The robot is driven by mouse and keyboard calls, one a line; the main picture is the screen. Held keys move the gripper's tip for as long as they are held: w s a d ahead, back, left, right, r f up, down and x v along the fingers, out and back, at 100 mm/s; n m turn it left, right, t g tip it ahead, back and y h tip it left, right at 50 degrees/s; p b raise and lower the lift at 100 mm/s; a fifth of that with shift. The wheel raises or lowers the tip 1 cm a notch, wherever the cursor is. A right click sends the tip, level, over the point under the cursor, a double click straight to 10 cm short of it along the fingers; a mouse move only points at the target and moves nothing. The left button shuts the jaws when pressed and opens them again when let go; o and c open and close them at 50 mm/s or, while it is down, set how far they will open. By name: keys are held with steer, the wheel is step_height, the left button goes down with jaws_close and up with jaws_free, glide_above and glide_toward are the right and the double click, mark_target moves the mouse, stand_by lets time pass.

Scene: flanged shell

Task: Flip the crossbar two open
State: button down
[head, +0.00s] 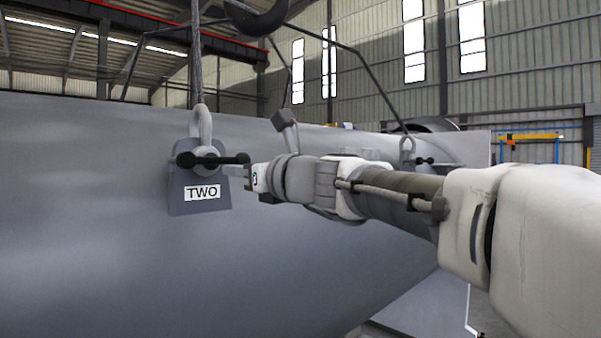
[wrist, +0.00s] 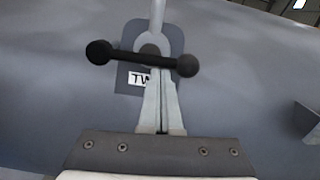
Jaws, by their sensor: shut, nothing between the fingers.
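The crossbar two is a black bar with a round knob at each end. In the head view the crossbar (head: 222,160) lies about level across the shackle (head: 201,124), above the plate (head: 195,206) labelled TWO. In the wrist view the crossbar (wrist: 130,57) slants slightly down to the right, across the shackle (wrist: 157,16). My gripper (head: 232,171) comes from the right, its tips close by the right knob. In the wrist view the fingers of my gripper (wrist: 161,76) are together and empty, their tips at the bar's right half. I cannot tell whether they touch it.
The large grey shell (head: 90,240) fills the space behind the plate, close to my gripper. A second shackle with a crossbar (head: 424,160) stands farther right, beyond my arm.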

steer(key=shift+r+n, duration=0.35)
steer(key=shift+n, duration=0.05)
steer(key=shift+s+a+r+n+g, duration=0.15)
steer(key=shift+s+a+r+n, duration=0.55)
steer(key=shift+r+n, duration=1.5)
steer(key=shift+s+a+r+n+g, duration=0.2)
steer(key=shift+s+a+r+n, duration=0.5)
steer(key=shift+n, duration=2.9)
steer(key=shift+s+a+r+n+g, duration=0.15)
steer(key=shift+s+a+r+n, duration=0.55)
steer(key=shift+r+n, duration=1.5)
steer(key=shift+s+d+f+n, duration=0.15)
steer(key=shift+f+n, duration=0.55)
